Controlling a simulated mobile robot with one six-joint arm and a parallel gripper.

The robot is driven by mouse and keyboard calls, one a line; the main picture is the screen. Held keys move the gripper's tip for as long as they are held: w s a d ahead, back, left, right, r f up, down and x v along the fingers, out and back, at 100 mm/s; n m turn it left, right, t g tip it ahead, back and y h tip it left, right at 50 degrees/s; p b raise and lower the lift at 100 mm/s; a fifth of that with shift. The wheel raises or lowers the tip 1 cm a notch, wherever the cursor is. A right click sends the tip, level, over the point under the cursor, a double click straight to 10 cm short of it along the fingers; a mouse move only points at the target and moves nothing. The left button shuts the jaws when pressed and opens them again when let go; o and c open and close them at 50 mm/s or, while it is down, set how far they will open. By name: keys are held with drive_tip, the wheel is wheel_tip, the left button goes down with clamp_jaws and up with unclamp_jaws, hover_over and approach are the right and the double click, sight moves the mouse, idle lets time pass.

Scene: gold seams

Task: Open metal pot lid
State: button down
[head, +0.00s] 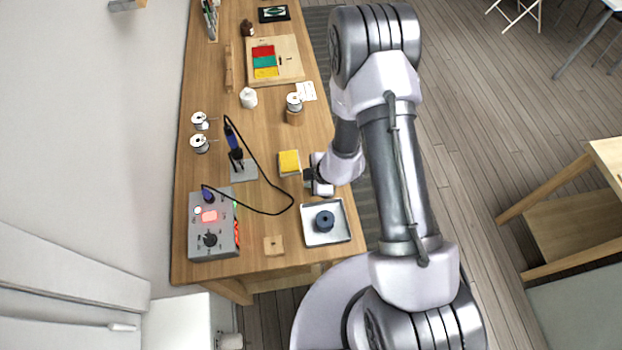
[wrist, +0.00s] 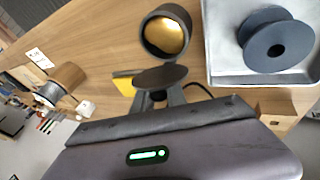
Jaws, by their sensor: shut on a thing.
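The metal pot (wrist: 148,42) is a small dark round pot near the top of the wrist view. Its mouth is uncovered and shows a shiny gold inside. My gripper (wrist: 159,97) is shut on the small knob of the dark round lid (wrist: 161,76). The lid is clear of the pot's mouth and appears beside it, tilted in this view. In the head view, my gripper (head: 309,178) is over the right side of the bench, next to the yellow sponge (head: 289,161). I cannot make out the pot or lid clearly there.
A white tray (head: 343,238) with a dark blue spool (head: 324,221) lies just in front of my gripper. A soldering iron stand (head: 243,171) with a looping black cable and a grey control box (head: 197,246) are to the left. Bare wood lies between them.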

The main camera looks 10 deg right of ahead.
drive_tip(key=w+f+b, duration=0.1)
drive_tip(key=b, duration=0.3)
drive_tip(key=shift+a+f+h+b, duration=0.15)
drive_tip(key=shift+h+b, duration=0.2)
drive_tip(key=shift+h, duration=0.05)
drive_tip(key=b, duration=0.4)
drive_tip(key=shift+w+f, duration=0.1)
drive_tip(key=shift+f, duration=0.15)
drive_tip(key=b, duration=0.4)
drive_tip(key=h+b, duration=0.1)
drive_tip(key=b, duration=0.2)
drive_tip(key=shift+s+a+f+n+b, duration=0.2)
drive_tip(key=shift+s+n+b, duration=0.1)
drive_tip(key=shift+b, duration=0.1)
drive_tip(key=h+b, duration=0.1)
drive_tip(key=b, duration=0.6)
drive_tip(key=shift+s+a+r, duration=0.15)
drive_tip(key=shift+a+r, duration=0.05)
drive_tip(key=shift+s+r+h+b, duration=0.15)
drive_tip(key=shift+r+h+b, duration=0.2)
drive_tip(key=shift+h+b, duration=0.4)
drive_tip(key=shift+f+n+h+b, duration=0.1)
drive_tip(key=shift+n+h+b, duration=0.3)
drive_tip(key=shift+h, duration=0.55)
drive_tip(key=c, duration=1.3)
unclamp_jaws()
drive_tip(key=shift+c, duration=0.2)
